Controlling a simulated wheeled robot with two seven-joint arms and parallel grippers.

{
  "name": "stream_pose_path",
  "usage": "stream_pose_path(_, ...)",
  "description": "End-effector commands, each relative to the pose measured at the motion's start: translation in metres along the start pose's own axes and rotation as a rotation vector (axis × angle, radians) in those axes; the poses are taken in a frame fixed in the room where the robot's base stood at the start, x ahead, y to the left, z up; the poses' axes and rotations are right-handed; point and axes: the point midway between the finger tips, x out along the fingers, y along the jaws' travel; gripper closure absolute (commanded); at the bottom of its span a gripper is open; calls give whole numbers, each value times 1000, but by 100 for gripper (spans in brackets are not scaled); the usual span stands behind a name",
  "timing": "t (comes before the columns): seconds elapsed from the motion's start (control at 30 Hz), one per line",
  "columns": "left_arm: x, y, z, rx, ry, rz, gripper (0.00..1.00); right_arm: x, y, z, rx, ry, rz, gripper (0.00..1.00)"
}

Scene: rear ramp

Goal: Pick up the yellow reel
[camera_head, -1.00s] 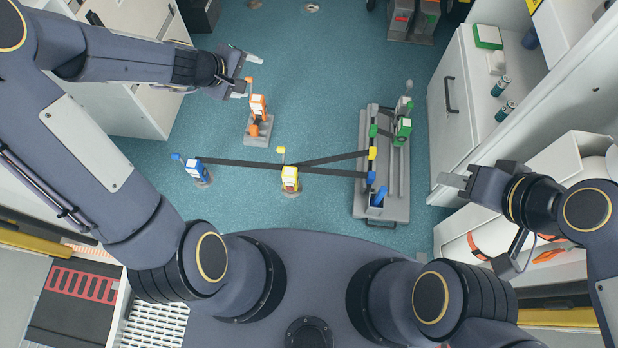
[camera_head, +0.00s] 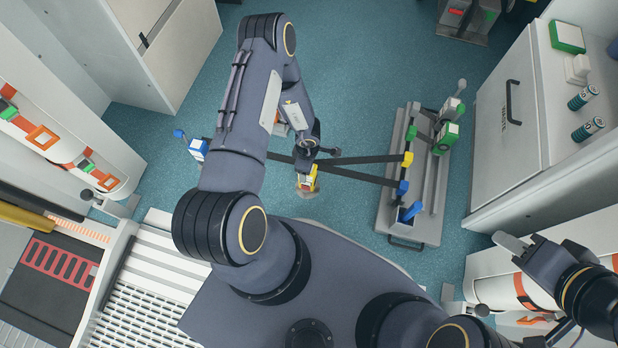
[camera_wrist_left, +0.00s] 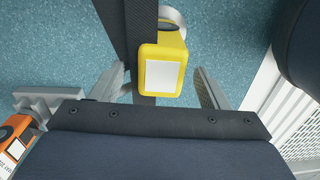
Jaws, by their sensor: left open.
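The yellow reel (camera_head: 308,183) stands on the floor just in front of my base, partly covered by my left arm in the head view. In the left wrist view the yellow reel (camera_wrist_left: 162,62) shows its yellow body with a white plate, and a dark strap runs at it. My left gripper (camera_wrist_left: 160,78) is open, one finger on each side of the reel in the picture; I cannot tell if they touch it. My right gripper (camera_head: 513,243) is far off at the right, by the white cabinets; its jaw gap does not show.
A blue reel (camera_head: 198,149) stands left. An orange reel (camera_wrist_left: 14,140) is close by in the wrist view. White cabinets (camera_head: 515,110) bound the right.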

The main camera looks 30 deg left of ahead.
Motion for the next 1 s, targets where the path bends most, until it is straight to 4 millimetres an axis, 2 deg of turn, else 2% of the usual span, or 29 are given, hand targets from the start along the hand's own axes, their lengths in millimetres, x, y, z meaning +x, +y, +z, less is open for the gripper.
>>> stream_pose_path(0.2, 36, 1, 4, 2, 1, 0, 31, 21, 10, 11, 0, 0, 0, 64)
stream_pose_path(0.3, 46, 2, 4, 2, -1, 1, 31, 25, 11, 13, 0, 0, 0, 64)
stream_pose_path(0.57, 47, 1, 3, 0, -1, 2, 31, 24, 11, 12, 0, 0, 0, 64)
stream_pose_path(1.0, 46, 2, 4, 0, -2, 4, 88, 24, 11, 12, 0, 0, 0, 64)
